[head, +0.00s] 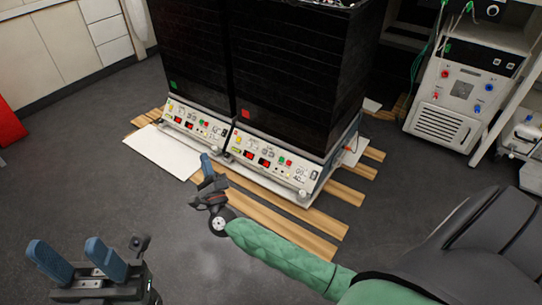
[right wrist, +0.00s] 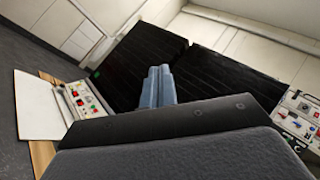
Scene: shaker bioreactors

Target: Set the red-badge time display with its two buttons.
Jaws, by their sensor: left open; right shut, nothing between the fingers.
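The red-badge unit is the right one of two black shaker housings in the head view, with its red badge (head: 245,113) on the lower front edge. Its white control panel (head: 290,176) carries two lit red displays, the time display (head: 264,161) among them, and small buttons and knobs; labels are too small to read. My right gripper (head: 206,160) is shut and empty, its blue fingertips near the left end of this panel; contact cannot be told. They also show in the right wrist view (right wrist: 157,75), where my gripper body hides the red-badge panel. My left gripper (head: 78,260) is open and empty, low at left.
The green-badge unit (head: 195,70) stands beside it at left, with a similar panel (head: 190,123). Wooden slats (head: 290,215) and a white board (head: 158,152) lie under and before the units. A white machine (head: 448,100) stands at right. The grey floor in front is clear.

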